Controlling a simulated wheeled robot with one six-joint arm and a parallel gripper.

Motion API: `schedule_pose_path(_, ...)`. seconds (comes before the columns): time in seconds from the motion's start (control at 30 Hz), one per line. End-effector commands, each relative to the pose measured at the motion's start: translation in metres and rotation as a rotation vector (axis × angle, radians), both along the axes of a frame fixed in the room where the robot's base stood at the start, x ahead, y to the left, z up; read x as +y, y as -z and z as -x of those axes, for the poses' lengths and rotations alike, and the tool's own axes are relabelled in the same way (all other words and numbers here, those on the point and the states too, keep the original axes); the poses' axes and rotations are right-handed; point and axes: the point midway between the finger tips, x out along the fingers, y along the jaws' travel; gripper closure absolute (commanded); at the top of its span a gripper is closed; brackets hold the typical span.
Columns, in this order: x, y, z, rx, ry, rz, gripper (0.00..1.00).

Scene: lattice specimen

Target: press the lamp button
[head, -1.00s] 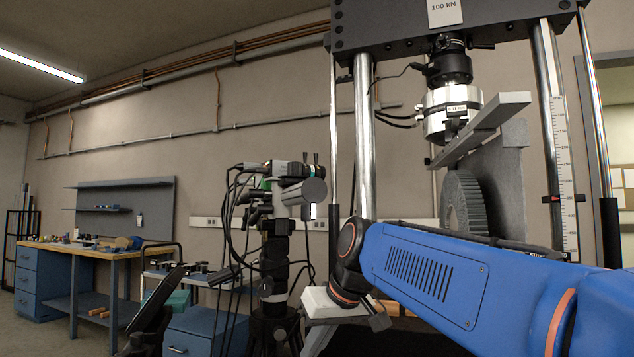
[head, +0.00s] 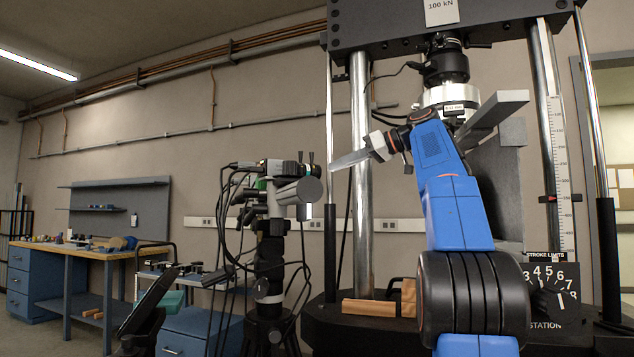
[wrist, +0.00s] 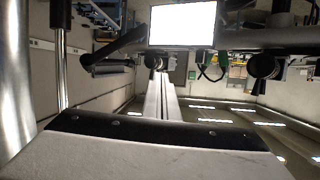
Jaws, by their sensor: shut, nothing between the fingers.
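My gripper (head: 338,164) is shut and empty. It is raised in front of the left column of the test frame, with its pale fingers pointing left toward the camera stand. In the wrist view its closed fingers (wrist: 160,98) point up the picture toward a bright white lit panel (wrist: 182,24), apart from it. A small lit white strip (head: 312,211) on the camera stand may be the same lamp in the head view. I cannot make out a lamp button in either view.
The camera stand (head: 270,235) with hanging cables stands left of my arm. The test frame's steel column (head: 362,240) is close behind my gripper. Wooden blocks (head: 370,307) lie on its base. A workbench (head: 75,250) stands far left. Open air lies between gripper and stand.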

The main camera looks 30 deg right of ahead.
Motion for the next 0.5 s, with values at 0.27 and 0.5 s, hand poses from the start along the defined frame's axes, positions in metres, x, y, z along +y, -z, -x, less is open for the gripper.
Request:
schedule_pose_path(0.27, -0.011, -0.024, 0.011, -0.089, -0.086, 0.013, 1.0)
schedule_pose_path(0.5, -0.01, -0.025, 0.011, -0.091, -0.088, 0.012, 1.0)
